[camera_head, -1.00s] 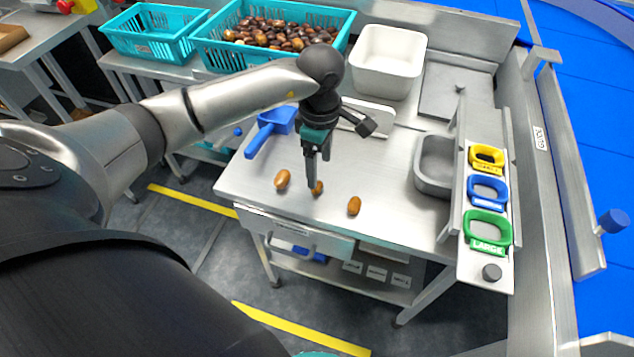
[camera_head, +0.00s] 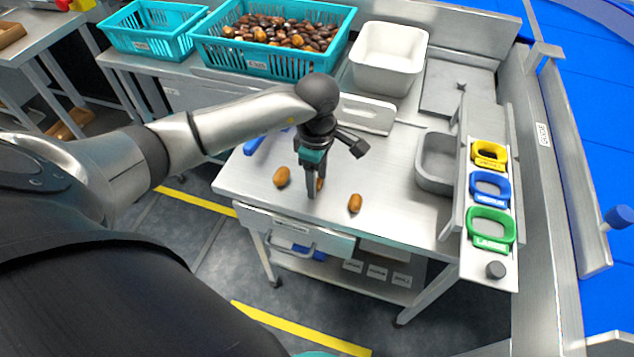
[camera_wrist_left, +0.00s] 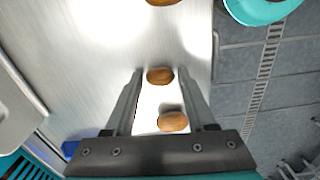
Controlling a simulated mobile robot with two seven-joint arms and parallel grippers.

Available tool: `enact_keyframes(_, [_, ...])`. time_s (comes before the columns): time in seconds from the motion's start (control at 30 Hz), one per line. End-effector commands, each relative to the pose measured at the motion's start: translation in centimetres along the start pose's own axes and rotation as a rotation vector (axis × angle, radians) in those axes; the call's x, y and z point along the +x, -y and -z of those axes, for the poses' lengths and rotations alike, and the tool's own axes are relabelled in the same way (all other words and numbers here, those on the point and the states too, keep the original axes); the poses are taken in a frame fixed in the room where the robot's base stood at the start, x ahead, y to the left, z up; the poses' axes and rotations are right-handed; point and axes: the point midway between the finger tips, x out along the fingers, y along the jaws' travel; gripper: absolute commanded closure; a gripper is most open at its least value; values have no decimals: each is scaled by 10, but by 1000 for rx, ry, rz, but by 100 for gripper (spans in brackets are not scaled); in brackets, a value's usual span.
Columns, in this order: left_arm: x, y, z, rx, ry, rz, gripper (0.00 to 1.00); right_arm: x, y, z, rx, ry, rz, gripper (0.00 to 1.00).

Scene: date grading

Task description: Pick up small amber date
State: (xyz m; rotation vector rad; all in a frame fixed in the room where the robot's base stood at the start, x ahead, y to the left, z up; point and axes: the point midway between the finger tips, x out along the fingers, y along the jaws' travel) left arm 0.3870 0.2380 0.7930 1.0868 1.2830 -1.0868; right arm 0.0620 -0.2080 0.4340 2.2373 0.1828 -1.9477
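Three amber-brown dates lie on the steel table. The small middle date (camera_head: 320,184) is mostly hidden behind my left gripper (camera_head: 314,191) in the head view. In the left wrist view this date (camera_wrist_left: 160,76) lies between the tips of my open left gripper (camera_wrist_left: 160,73), with a small gap on each side. The left date (camera_head: 282,177) also shows lower down between the fingers in the wrist view (camera_wrist_left: 173,121). The right date (camera_head: 354,203) is cut off at the top of the wrist view (camera_wrist_left: 162,2). My right gripper is not in view.
A blue scoop (camera_head: 254,146) lies at the table's left edge, partly behind my arm. A white bin (camera_head: 388,74) and a teal crate (camera_head: 270,64) of dates stand behind. A grey tray (camera_head: 436,181) and yellow, blue and green rings are at the right.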

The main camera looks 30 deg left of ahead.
Motion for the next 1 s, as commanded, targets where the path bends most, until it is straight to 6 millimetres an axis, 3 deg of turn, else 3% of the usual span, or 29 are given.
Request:
enact_keyframes(0.03, [0, 0, 0, 0, 0, 0, 52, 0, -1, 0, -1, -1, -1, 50])
enact_keyframes(0.27, [0, 0, 0, 0, 0, -1, 76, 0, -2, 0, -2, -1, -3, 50])
enact_keyframes(0.63, [-8, -1, 0, 1, 0, -3, 76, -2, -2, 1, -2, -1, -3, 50])
enact_keyframes(0.83, [-38, -2, 0, 1, -1, -6, 76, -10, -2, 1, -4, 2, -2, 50])
enact_keyframes(1.0, [-85, -2, 0, 1, 0, -8, 76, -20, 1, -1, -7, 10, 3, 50])
